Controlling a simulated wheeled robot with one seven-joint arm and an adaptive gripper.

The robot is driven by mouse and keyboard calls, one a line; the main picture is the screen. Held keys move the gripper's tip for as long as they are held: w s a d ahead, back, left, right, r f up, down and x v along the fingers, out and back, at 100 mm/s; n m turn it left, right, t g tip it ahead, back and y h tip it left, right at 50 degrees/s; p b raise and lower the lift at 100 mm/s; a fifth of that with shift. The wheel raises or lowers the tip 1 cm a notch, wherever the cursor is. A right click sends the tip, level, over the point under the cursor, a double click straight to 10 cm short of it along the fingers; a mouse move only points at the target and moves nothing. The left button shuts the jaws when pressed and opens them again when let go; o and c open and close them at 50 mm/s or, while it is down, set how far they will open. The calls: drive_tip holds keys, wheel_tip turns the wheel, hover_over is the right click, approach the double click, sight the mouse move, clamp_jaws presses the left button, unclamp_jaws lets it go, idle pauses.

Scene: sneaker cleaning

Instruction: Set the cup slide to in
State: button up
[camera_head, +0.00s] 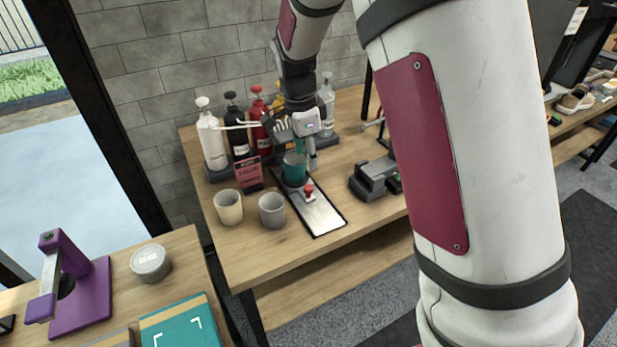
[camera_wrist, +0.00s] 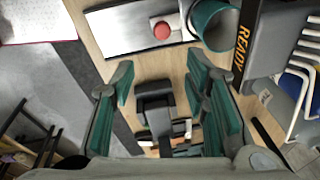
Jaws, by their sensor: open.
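The cup slide is a long flat metal plate (camera_head: 322,215) with a dark edge on the wooden table. It also shows at the top of the wrist view (camera_wrist: 120,32). A red round knob (camera_head: 308,187) stands on it, seen from above in the wrist view (camera_wrist: 162,30). A teal cup (camera_head: 293,170) stands at the slide's back end, beside the knob; its rim shows in the wrist view (camera_wrist: 215,25). My gripper (camera_wrist: 160,70) is open and empty, with teal finger pads apart. In the head view it is near the cup, partly overlapping it; contact cannot be told.
Several pump bottles (camera_head: 212,140) stand in a row behind the cup. Two cups, beige (camera_head: 228,207) and grey (camera_head: 272,210), stand left of the slide. A dark grey device (camera_head: 374,180) sits to the right. A black strip reading "READY" (camera_wrist: 241,45) is beside the teal cup.

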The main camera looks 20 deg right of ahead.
sight(308, 187)
drive_tip(key=s+a+n+t+p, duration=0.2)
drive_tip(key=s+a+n, duration=0.1)
drive_tip(key=n, duration=0.8)
drive_tip(key=shift+h, duration=0.4)
drive_tip(key=x, duration=0.4)
drive_tip(key=b+x, duration=0.1)
drive_tip(key=x, duration=0.8)
drive_tip(key=shift+w+d+r, duration=0.15)
drive_tip(key=shift+w+d, duration=0.15)
drive_tip(key=shift+w, duration=0.1)
clamp_jaws()
